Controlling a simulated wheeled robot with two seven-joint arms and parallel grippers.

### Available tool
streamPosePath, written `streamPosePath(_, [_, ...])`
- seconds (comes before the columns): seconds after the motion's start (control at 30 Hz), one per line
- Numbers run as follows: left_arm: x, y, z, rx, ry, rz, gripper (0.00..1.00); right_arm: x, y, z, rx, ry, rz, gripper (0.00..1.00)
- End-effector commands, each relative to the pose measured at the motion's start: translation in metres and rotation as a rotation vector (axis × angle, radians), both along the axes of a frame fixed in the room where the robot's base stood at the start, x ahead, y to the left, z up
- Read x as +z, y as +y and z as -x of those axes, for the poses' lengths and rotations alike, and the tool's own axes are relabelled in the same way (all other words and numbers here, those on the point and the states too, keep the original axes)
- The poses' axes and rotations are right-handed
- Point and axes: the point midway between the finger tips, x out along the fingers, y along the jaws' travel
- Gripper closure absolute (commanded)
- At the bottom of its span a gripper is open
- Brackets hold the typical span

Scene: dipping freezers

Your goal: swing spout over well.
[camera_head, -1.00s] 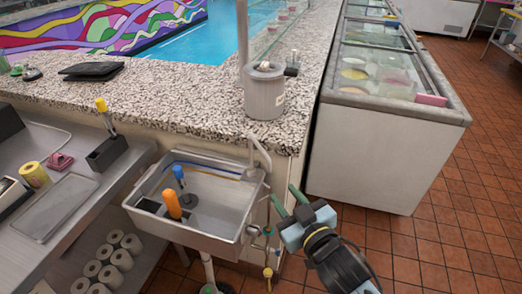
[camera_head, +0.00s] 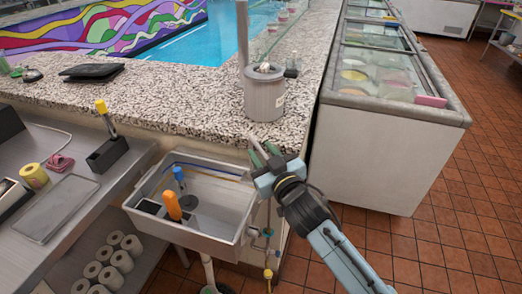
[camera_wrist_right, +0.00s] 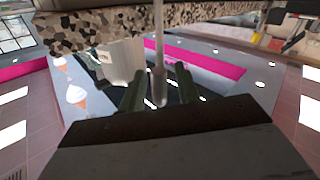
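The metal sink well (camera_head: 222,208) is left of my right gripper in the head view. A blue-handled tool (camera_head: 179,176) and an orange-handled tool (camera_head: 172,205) stand in it. My right gripper (camera_head: 264,152) is at the well's back right corner, by the counter edge, and mostly hides the spout there. In the right wrist view a grey metal pipe, apparently the spout (camera_wrist_right: 158,50), runs down between the two green fingers (camera_wrist_right: 159,90). The fingers are apart, with visible gaps beside the pipe. My left gripper is not in view.
A grey canister (camera_head: 264,95) stands on the speckled counter (camera_head: 190,100) just behind my right gripper. A freezer (camera_head: 390,150) stands to the right. A steel shelf (camera_head: 90,205) with a tool holder (camera_head: 107,154) is left. Tiled floor is open at lower right.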

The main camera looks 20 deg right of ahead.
Motion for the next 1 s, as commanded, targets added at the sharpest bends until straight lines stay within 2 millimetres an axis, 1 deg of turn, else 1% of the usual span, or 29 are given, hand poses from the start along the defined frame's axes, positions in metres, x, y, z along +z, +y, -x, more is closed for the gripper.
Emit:
streamPosePath(0.03, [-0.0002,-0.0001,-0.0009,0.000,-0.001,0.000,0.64,0.0002,0.0010,-0.0051,0.000,-0.001,0.000,0.68])
streamPosePath(0.17, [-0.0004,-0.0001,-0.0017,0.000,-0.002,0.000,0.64,0.0002,0.0023,-0.0117,0.001,0.000,-0.001,0.68])
streamPosePath(0.47, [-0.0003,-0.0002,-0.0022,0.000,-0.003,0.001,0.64,0.0000,0.0025,-0.0130,0.001,0.000,-0.001,0.68])
streamPosePath(0.7, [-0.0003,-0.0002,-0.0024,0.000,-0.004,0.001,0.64,0.0000,0.0023,-0.0128,0.000,0.000,-0.001,0.99])
streamPosePath(1.0, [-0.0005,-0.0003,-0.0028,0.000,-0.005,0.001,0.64,0.0000,0.0021,-0.0128,-0.001,0.000,0.000,1.00])
